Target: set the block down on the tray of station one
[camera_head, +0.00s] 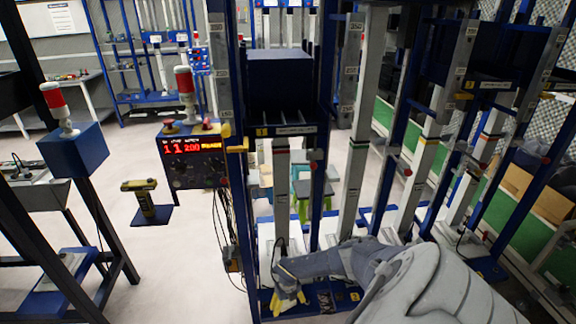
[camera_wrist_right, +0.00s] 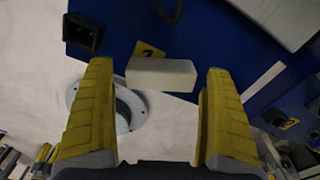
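My right gripper (camera_head: 287,300) reaches down to the blue base of the rack in the head view, with its yellow fingers low near the front edge. In the right wrist view its two yellow fingers (camera_wrist_right: 158,76) stand wide apart. A pale, off-white block (camera_wrist_right: 162,76) shows between the fingertips, with a visible gap on each side. It overlaps the edge of a blue tray-like surface (camera_wrist_right: 115,38) and a yellow number label (camera_wrist_right: 148,50). I cannot tell whether it rests on that surface. I cannot make out the block in the head view. My left gripper is not in view.
Blue and grey rack posts (camera_head: 355,140) stand close around my right arm. A dark blue box (camera_head: 280,80) sits on a rack shelf above. A control box with red digits (camera_head: 192,158) and hanging cables is to the left.

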